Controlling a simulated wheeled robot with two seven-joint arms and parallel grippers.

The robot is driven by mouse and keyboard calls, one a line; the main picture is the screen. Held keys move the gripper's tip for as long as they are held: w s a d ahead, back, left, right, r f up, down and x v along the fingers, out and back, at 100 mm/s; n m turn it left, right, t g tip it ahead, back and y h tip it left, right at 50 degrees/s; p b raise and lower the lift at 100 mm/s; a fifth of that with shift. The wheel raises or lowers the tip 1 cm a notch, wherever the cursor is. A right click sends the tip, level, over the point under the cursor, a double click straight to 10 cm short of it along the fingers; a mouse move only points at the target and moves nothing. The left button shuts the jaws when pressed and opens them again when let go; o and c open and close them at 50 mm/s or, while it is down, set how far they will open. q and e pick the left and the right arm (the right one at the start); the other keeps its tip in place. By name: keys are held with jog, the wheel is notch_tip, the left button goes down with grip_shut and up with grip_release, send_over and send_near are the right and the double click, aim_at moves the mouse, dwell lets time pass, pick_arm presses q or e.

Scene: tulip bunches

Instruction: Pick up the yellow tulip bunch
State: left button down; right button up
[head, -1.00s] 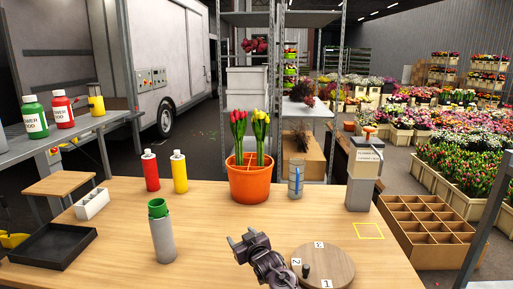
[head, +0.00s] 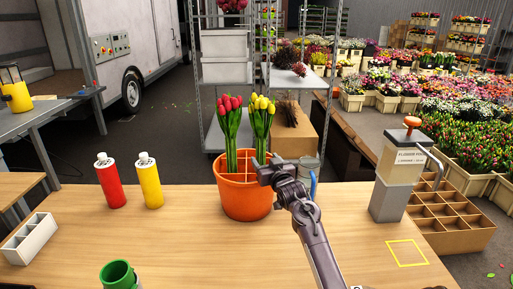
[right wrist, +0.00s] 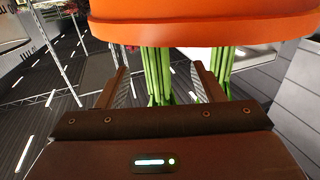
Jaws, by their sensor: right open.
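The yellow tulip bunch (head: 262,118) stands upright in the right half of an orange pot (head: 244,200), beside a red tulip bunch (head: 231,117). My right gripper (head: 266,170) is open at the pot's front right rim, close to the yellow bunch's stems. In the right wrist view, which is upside down, the orange pot (right wrist: 200,28) fills the top. Green stems (right wrist: 158,72), apparently the yellow bunch's, show between the open fingers of my right gripper (right wrist: 160,92). Other stems (right wrist: 223,68) are to the right, partly behind a finger. The blooms are hidden there. My left gripper is out of view.
A red bottle (head: 110,183) and a yellow bottle (head: 149,183) stand left of the pot. A clear container (head: 307,168) is just behind my right arm. A grey dispenser (head: 398,180) stands right, near a yellow square outline (head: 408,253). The table's front middle is clear.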

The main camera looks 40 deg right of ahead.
aim_at(263, 152)
jog(key=shift+w+d+r, duration=0.2)
jog(key=shift+w+d, duration=0.05)
jog(key=shift+w, duration=0.25)
jog(key=shift+w+d+r, duration=0.1)
jog(key=shift+w+r, duration=0.05)
jog(key=shift+w, duration=0.05)
jog(key=p+x, duration=0.1)
jog(key=x, duration=0.3)
jog(key=shift+d+r+p, duration=0.15)
jog(key=shift+d+p, duration=0.05)
jog(key=shift+p, duration=0.1)
jog(key=shift+w+d, duration=0.1)
jog(key=shift+w, duration=0.25)
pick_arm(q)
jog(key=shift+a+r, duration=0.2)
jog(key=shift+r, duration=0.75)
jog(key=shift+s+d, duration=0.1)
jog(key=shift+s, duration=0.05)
pick_arm(e)
jog(key=c, duration=1.3)
jog(key=shift+o, duration=0.2)
jog(key=shift+r, duration=0.1)
